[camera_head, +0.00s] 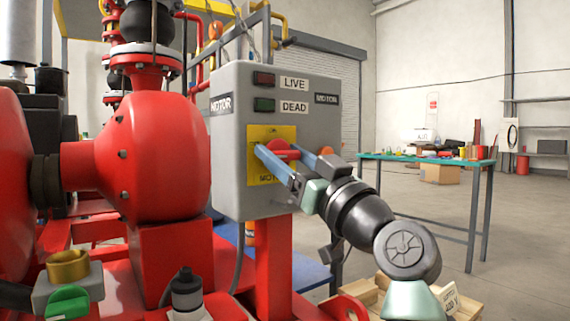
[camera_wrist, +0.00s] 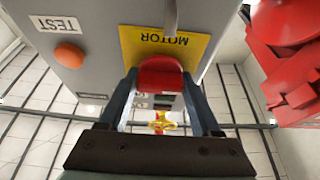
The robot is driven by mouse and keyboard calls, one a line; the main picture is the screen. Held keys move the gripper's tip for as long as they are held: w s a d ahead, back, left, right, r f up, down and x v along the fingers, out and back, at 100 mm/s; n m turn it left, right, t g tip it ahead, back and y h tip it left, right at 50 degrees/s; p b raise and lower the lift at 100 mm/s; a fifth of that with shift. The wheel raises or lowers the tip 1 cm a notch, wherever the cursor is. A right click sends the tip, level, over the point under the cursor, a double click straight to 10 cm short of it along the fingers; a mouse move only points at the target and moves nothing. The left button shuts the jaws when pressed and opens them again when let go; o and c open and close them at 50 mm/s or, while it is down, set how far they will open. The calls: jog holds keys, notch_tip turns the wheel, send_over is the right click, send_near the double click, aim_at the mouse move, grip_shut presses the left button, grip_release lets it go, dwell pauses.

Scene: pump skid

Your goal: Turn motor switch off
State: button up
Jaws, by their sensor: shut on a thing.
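The grey motor switch box (camera_head: 228,150) stands at the centre of the head view, with a yellow plate (camera_head: 256,134) on its front. The red motor switch handle (camera_head: 279,145) sits on this plate. It also shows in the wrist view (camera_wrist: 160,72), below the upside-down MOTOR lettering. My gripper (camera_head: 276,149) has one blue-grey finger on each side of the handle and is shut on it. In the wrist view my gripper (camera_wrist: 160,85) brackets the handle left and right. The fingers hide part of the handle and plate, so I cannot tell its setting.
Above the plate are a red lamp (camera_head: 264,79) labelled LIVE and a green lamp (camera_head: 264,105) labelled DEAD. An orange button (camera_wrist: 69,54) is by a TEST label. Red pump casing (camera_head: 155,155) stands close left.

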dwell(0.3)
jog(key=o, duration=1.4)
jog(key=shift+s, duration=0.1)
jog(key=p+v, duration=0.4)
jog(key=v, duration=0.9)
jog(key=s+a+r+m+t+h+p, duration=0.2)
jog(key=a+r+m+t+h+p, duration=0.3)
jog(key=r+p, duration=0.6)
jog(key=s+a+r+m+t+h+p, duration=0.1)
jog(key=s+r+t+h+p, duration=0.2)
jog(key=s+r, duration=0.5)
jog(key=s+a+r+m+t+h+p, duration=0.1)
jog(key=s+r+h+p, duration=0.3)
jog(key=r, duration=0.6)
jog(key=shift+h, duration=0.6)
jog(key=r+p, duration=1.1)
jog(key=r, duration=0.1)
jog(key=r+p, duration=1.1)
jog(key=p, duration=0.1)
jog(key=r+p, duration=1.1)
jog(key=r, duration=0.1)
jog(key=shift+s+d+r, duration=0.15)
jog(key=shift+s+r, duration=0.15)
jog(key=shift+s, duration=0.1)
